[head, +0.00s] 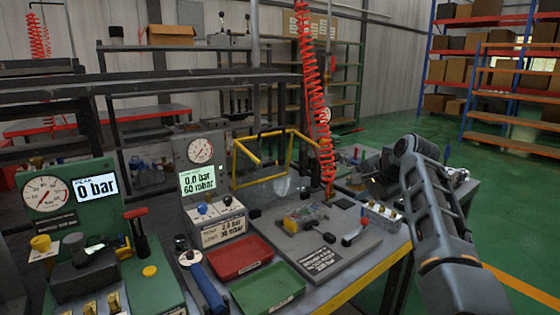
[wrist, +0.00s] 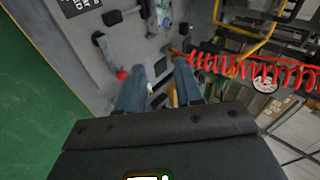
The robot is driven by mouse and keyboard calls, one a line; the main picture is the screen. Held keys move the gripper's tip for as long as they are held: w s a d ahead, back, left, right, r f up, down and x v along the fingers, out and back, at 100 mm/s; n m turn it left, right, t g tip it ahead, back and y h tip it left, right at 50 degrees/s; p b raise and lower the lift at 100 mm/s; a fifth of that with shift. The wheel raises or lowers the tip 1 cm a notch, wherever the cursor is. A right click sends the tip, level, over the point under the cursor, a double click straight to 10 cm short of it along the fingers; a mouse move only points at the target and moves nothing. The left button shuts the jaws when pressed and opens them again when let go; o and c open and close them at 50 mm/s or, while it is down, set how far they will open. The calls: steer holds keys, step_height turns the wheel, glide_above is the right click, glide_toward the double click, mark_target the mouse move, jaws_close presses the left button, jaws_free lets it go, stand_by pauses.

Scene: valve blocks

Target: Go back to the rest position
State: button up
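My gripper (wrist: 160,82) shows in the wrist view with its two fingers apart and nothing clearly held between them. It points toward the grey bench surface. In the head view my arm rises at the right, its upper end beside the right part of the bench; the fingers are hard to make out there. A valve block (head: 304,215) with coloured parts sits on the grey plate (head: 290,240) in the middle of the bench. A block with brass fittings (head: 381,216) stands to its right.
A red tray (head: 240,258) and a green tray (head: 267,291) lie at the bench front. A coiled red hose (head: 314,100) hangs above the plate near a yellow frame (head: 240,165). A gauge panel (head: 70,190) stands at left. Green floor (head: 510,215) is open at right.

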steer(key=s+d+f+n+t+h, duration=0.1)
steer(key=s+d+f, duration=0.1)
steer(key=s+f, duration=0.7)
steer(key=s+d+f+n+h, duration=0.15)
steer(key=s+f, duration=0.35)
steer(key=f, duration=0.7)
steer(key=s+d+f+n+t+h, duration=0.1)
steer(key=s+f, duration=0.3)
steer(key=s, duration=0.7)
steer(key=s+d+f+n+t+h, duration=0.1)
steer(key=s+f, duration=0.3)
steer(key=s, duration=0.6)
steer(key=s+a+r+n+t, duration=0.1)
steer(key=s+r+n, duration=0.15)
steer(key=s, duration=0.75)
steer(key=s+a+r+n+t, duration=0.1)
steer(key=s+r, duration=0.2)
steer(key=s, duration=0.8)
steer(key=s+a+r+n+t, duration=0.1)
steer(key=s+a+r+n, duration=0.1)
steer(key=s+r, duration=1.1)
step_height(320, 180, up, 2)
steer(key=shift+s+a+r+n, duration=0.2)
steer(key=shift+s+a+n, duration=0.1)
steer(key=shift+s+a, duration=0.05)
